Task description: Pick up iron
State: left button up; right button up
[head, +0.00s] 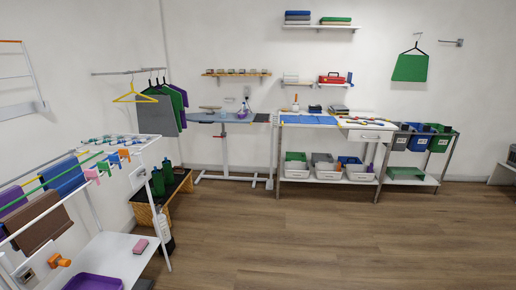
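An ironing board (212,117) with a blue-grey top stands against the back wall, left of the middle. A small purple and pale object (243,110) stands on its right half; it may be the iron, but it is too small to tell for sure. A flat grey item (209,108) lies further left on the same board. Neither of my grippers is in view.
A clothes rack (140,140) and a white shelf stand at the left, with a wooden crate (178,203) behind. A white workbench (335,126) with bins (296,172) below stands right of the board. The wooden floor (330,240) in front is clear.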

aim_at(240, 116)
jog(key=i+l+u, duration=0.15)
jog(key=i, duration=2.8)
jog(key=i+l+u, duration=0.1)
jog(key=i+u, duration=0.35)
jog(key=i+l+u, duration=0.45)
jog(key=i, duration=0.15)
jog(key=i+l+u, duration=0.9)
jog(key=l, duration=0.1)
